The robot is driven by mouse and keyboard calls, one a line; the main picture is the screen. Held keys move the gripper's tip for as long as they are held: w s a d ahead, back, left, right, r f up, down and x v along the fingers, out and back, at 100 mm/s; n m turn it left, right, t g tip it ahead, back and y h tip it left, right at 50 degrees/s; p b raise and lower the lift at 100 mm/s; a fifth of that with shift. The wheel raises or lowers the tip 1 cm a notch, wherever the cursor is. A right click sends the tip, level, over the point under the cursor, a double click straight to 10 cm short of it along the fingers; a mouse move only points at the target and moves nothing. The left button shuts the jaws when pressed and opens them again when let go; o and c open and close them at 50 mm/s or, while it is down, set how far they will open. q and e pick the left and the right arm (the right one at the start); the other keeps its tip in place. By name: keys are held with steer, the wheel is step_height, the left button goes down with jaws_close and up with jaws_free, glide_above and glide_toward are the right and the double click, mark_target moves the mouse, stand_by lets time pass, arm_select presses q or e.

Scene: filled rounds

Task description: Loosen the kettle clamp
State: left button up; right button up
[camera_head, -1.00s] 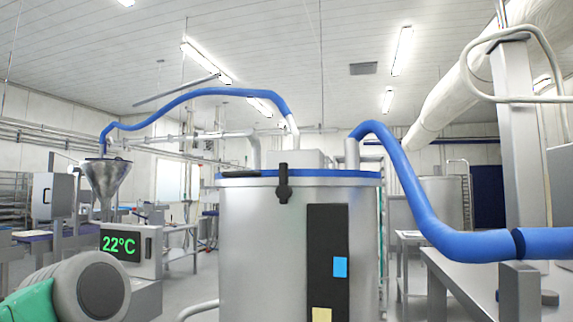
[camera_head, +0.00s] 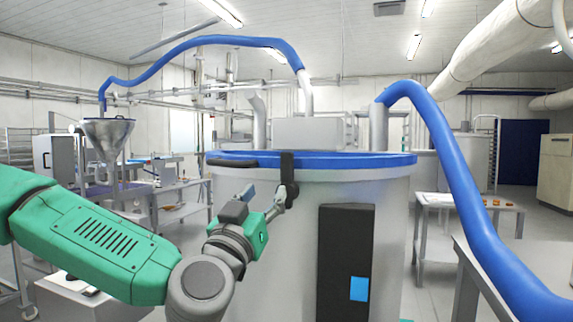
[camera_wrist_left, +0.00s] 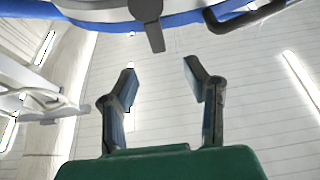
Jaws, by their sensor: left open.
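The kettle (camera_head: 265,270) is a large steel drum with a blue rim (camera_head: 350,161). The kettle clamp (camera_head: 289,178) is a dark upright piece at the front of that rim, and its lower end hangs below the blue band. My left gripper (camera_head: 273,204) is open and empty, just left of and below the clamp. In the left wrist view the gripper's fingers (camera_wrist_left: 160,75) stand apart with nothing between them. The clamp (camera_wrist_left: 150,22) shows there beyond the fingertips at the top edge, apart from them. My right gripper is out of view.
A dark panel (camera_head: 345,265) with a blue tag is on the kettle's front. A black handle (camera_head: 232,163) lies along the rim left of the clamp. A steel funnel (camera_head: 107,135) stands at the back left.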

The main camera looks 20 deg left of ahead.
mark_target(286, 167)
arm_select(q)
steer(key=p+x, duration=0.1)
steer(key=x, duration=0.2)
steer(key=p+x, duration=0.1)
steer(key=x, duration=0.3)
steer(key=p+x, duration=0.1)
steer(key=x, duration=0.3)
steer(key=shift+w+d, duration=0.2)
steer(key=shift+d, duration=0.1)
steer(key=shift+w+a, duration=0.15)
steer(key=shift+w, duration=0.4)
steer(key=shift+r, duration=0.1)
jaws_close()
